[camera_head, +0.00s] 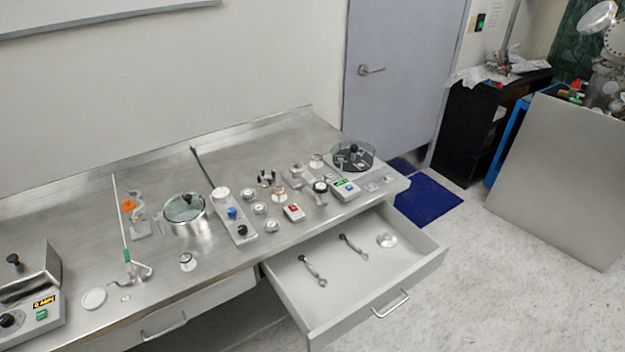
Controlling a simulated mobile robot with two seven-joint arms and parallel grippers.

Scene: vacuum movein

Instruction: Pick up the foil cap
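No gripper of mine shows in the head view. I cannot tell for certain which piece is the foil cap. A round, shiny silver piece (386,240) lies in the open drawer, towards its right back part. Several small silvery pieces stand on the steel bench, among them one silver piece (259,208) and another silver piece (271,227) right of the control box. A separate small silver piece (187,261) stands near the front edge, below the glass-lidded pot. All are too small to tell foil from solid metal.
The open drawer (345,318) juts out from the steel bench (95,224) and holds two wrenches (312,270) (352,245). A glass-lidded pot (187,224), a control box (235,222) and a dark round container (352,158) crowd the bench. The back left of the bench is clear.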

